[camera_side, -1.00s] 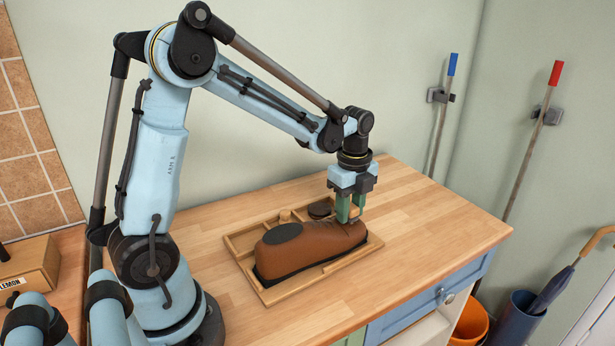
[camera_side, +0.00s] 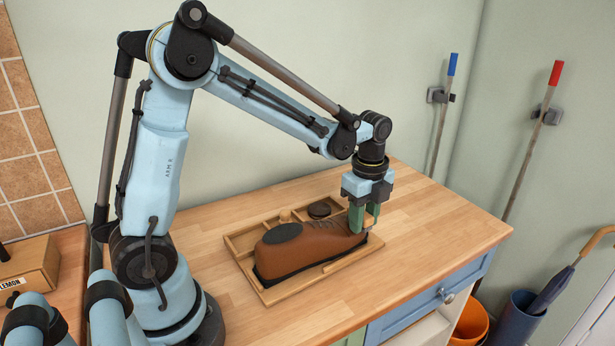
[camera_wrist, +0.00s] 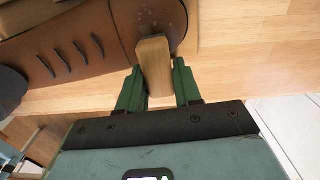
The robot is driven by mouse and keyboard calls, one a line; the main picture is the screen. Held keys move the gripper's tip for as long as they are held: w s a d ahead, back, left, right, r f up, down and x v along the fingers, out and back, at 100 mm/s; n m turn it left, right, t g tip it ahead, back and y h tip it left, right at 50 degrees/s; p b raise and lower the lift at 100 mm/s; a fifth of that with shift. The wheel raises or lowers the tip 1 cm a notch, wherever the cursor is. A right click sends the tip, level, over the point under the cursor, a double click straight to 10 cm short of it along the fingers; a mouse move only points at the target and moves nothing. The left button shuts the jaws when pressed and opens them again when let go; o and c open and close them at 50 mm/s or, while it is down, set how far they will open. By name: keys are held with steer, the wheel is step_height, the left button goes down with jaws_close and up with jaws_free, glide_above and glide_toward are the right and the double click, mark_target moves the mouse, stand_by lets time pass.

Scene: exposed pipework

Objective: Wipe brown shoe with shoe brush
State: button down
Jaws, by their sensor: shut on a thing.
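The brown shoe (camera_side: 308,246) lies in a wooden tray (camera_side: 267,292) on the worktop, its toe end to the right. It also fills the upper left of the wrist view (camera_wrist: 75,45), where pale specks show on the toe. My gripper (camera_side: 363,220) is at the toe end of the shoe. In the wrist view its green fingers (camera_wrist: 158,85) are shut on the wooden block of the shoe brush (camera_wrist: 154,66). The brush's far end overlaps the toe. Its bristles are hidden, so I cannot tell whether they touch the shoe.
The tray's back compartments hold a round dark tin (camera_side: 320,209) and a small wooden piece (camera_side: 285,215). The worktop (camera_side: 440,230) is clear to the right, up to its front edge. A box (camera_side: 30,268) stands at the far left.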

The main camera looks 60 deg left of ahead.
steer(key=shift+r, duration=3.75)
steer(key=shift+a, duration=0.1)
steer(key=s+a+f, duration=0.2)
steer(key=s+a, duration=0.4)
steer(key=s, duration=0.4)
steer(key=s+a+f, duration=0.1)
steer(key=s+a, duration=0.5)
steer(key=s, duration=0.4)
steer(key=shift+m, duration=0.4)
steer(key=shift+f, duration=4.8)
steer(key=shift+f, duration=0.25)
